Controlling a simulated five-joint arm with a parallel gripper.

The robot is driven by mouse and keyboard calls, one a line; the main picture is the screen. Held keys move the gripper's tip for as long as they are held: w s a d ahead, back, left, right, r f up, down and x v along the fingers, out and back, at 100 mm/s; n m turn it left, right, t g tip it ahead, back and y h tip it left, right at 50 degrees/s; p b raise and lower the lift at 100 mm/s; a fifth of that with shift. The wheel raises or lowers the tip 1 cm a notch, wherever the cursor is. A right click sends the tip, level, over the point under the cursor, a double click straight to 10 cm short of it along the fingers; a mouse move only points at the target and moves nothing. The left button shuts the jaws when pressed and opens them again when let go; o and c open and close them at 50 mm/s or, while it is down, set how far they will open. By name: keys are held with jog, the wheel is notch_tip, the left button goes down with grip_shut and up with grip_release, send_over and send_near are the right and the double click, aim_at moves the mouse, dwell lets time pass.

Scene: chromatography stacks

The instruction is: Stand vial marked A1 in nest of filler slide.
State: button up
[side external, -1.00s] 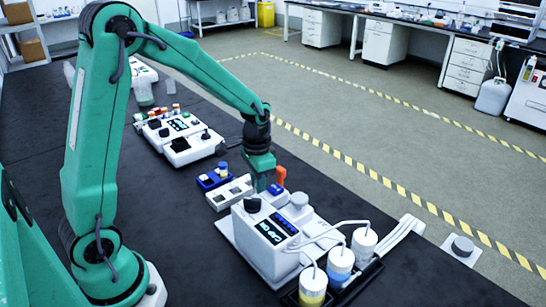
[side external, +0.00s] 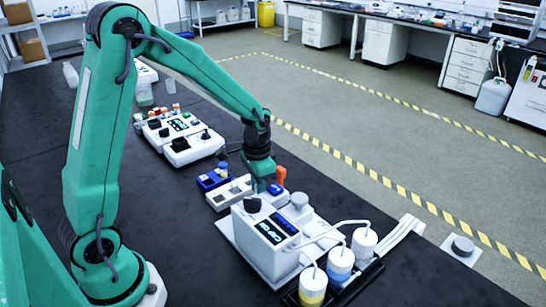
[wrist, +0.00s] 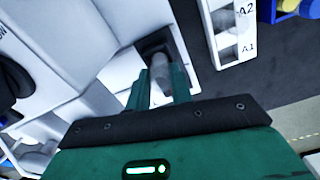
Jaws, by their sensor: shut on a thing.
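My gripper (wrist: 160,90) is shut on a translucent grey vial (wrist: 160,66), seen from above between the fingers in the wrist view. The vial is over or in a dark square nest (wrist: 149,47) in a white block; I cannot tell whether its bottom is seated. No mark on this vial is readable. A white rack (wrist: 246,35) with printed labels A1 and A2 lies to the right; a vial stands near A2, and the A1 place looks empty.
White-capped bottles (side external: 340,262) with tubes stand at the machine's front right. A blue rack (side external: 214,180) and another white instrument (side external: 180,140) are farther back. An orange piece (side external: 281,175) is close to the gripper's right. Bare dark bench lies to the left.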

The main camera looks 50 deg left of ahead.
jog(key=shift+f, duration=0.7)
dwell(0.5)
jog(key=o, duration=1)
jog(key=shift+r, duration=0.15)
jog(key=shift+r, duration=3.85)
